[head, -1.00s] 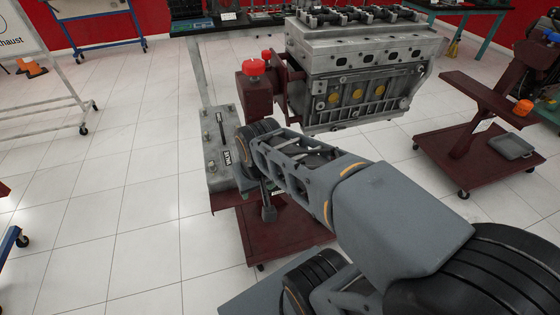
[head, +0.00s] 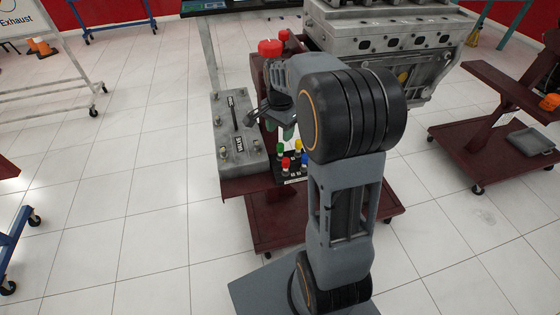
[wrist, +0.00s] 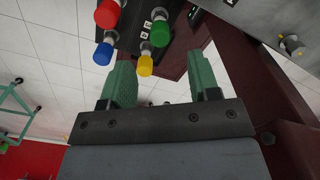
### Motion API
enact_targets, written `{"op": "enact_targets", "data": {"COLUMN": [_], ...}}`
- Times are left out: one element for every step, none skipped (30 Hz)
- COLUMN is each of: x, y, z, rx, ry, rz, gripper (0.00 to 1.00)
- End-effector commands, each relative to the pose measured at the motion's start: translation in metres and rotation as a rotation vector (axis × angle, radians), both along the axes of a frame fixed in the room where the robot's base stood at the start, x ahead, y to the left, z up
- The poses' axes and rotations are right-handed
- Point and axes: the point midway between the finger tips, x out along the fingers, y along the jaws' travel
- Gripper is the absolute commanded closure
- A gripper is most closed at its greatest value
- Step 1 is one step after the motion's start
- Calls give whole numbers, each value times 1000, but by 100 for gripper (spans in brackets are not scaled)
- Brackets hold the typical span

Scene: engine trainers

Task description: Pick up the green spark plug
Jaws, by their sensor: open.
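The green spark plug (head: 280,149) stands in a black holder (head: 292,180) at the left of a group with yellow (head: 298,145), red (head: 286,164) and blue (head: 304,158) plugs. In the wrist view the green plug (wrist: 160,33) is at the top centre, beside the yellow one (wrist: 145,66). My gripper (head: 281,130) is above the holder, a little behind the plugs in the head view. Its green fingers are apart and empty in the wrist view (wrist: 163,68). The green plug shows beyond the gap between the fingertips, apart from both.
A grey metal box (head: 236,135) sits left of the holder on the dark red stand (head: 268,216). A red-capped post (head: 270,48) and the large engine block (head: 385,38) rise behind. Another red stand (head: 480,140) is at the right.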

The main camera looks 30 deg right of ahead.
Motion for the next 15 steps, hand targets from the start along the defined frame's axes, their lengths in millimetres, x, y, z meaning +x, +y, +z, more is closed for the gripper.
{"op": "enact_targets", "data": {"x": [0,0,0,0,0,0,0,0,0,0,0,0,0,0,-1], "y": [0,0,0,1,1,1,1,1,1,0,0,0,0,-1,-1], "z": [-7,-10,-13,-15,-16,-18,-18,-20,-23,-26,-29,-35,-40,-44,-50], "rx": [0,0,1,1,1,1,1,1,1,1,1,0,0,0,1], "ry": [2,2,1,1,1,1,1,1,1,1,1,2,2,2,4], "rz": [1,1,2,2,2,2,3,3,3,3,3,3,3,3,3], "gripper": [44,44,44,44,44,44,44,44,44,44,44,44,44,44,44]}}
